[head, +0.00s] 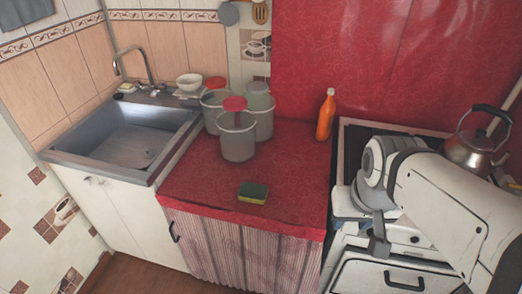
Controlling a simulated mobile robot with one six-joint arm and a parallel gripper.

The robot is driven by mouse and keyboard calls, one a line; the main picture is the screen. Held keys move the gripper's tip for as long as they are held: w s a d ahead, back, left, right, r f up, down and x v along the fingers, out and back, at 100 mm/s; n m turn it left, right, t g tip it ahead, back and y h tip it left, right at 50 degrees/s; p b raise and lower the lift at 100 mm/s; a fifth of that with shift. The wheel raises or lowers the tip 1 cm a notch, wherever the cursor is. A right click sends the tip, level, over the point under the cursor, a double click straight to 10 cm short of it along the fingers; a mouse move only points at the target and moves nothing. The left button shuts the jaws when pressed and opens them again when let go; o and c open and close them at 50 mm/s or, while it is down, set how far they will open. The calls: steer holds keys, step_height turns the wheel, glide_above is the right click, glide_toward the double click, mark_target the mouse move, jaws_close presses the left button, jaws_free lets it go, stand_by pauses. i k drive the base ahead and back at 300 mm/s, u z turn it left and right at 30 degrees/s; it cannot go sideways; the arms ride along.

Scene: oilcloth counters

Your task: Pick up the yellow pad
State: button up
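A small sponge pad (253,192) lies flat on the red counter (190,181), close to its front edge. Its top is dark green and a yellow layer shows along its lower side. My arm comes in from the right side of the head view. The end of my arm, with what looks like my gripper (379,240), is over the stove area, to the right of the pad and apart from it. Its fingers are too small and too turned to show whether they are open, and I see nothing held in it.
Several grey canisters (237,140) stand behind the pad. An orange bottle (326,115) stands at the back right of the counter. A metal sink (130,135) is on the left, a kettle (474,150) on the stove at right. The counter around the pad is clear.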

mark_target(252, 192)
steer(key=z, duration=2.8)
steer(key=k, duration=2)
steer(key=u, duration=1.75)
steer(key=i, duration=1)
steer(key=u, duration=0.1)
